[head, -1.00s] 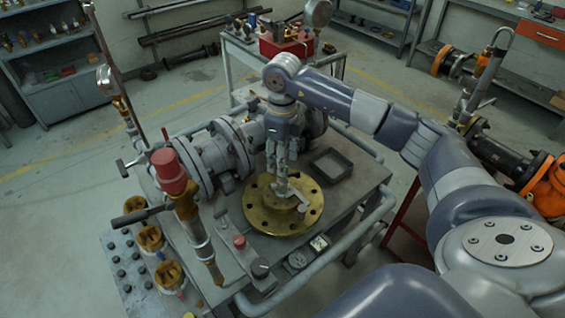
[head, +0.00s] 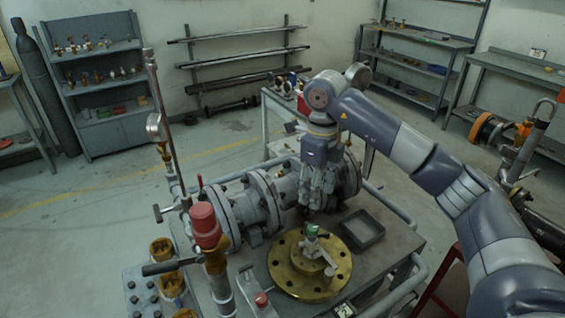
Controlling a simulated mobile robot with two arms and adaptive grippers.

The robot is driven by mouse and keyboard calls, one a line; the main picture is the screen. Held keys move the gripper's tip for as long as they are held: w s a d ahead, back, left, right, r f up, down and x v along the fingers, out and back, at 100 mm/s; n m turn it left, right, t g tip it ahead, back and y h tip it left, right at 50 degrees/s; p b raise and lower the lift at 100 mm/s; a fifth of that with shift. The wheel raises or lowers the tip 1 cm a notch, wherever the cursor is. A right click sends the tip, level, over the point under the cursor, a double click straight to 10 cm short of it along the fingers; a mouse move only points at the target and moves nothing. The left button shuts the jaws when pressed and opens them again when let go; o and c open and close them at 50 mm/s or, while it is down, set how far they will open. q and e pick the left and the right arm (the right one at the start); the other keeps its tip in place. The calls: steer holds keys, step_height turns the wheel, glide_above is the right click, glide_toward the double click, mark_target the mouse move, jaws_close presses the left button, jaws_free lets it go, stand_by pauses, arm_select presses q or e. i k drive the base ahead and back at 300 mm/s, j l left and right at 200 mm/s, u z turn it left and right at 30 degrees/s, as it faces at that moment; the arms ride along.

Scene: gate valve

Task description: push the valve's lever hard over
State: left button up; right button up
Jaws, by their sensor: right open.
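A brass flange (head: 283,279) with bolt holes lies flat on the grey bench. On it stands a small grey fitting with a green top (head: 312,232) and a pale lever-like arm (head: 328,262) pointing to the lower right. My right gripper (head: 313,207) points down, open and empty, above and behind the fitting, apart from it as far as I can tell. The large grey flanged valve body (head: 245,212) lies behind it, partly hidden by the gripper. A dark-handled lever (head: 170,266) juts left from the red-capped upright (head: 206,222). My left gripper is out of view.
A shallow dark tray (head: 362,230) sits right of the flange. A pipe with a gauge (head: 155,127) stands at the left. Brass fittings (head: 171,282) line the bench's left edge. Bench rails run along the right side.

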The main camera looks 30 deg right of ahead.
mark_target(323, 234)
steer(key=k, duration=1.5)
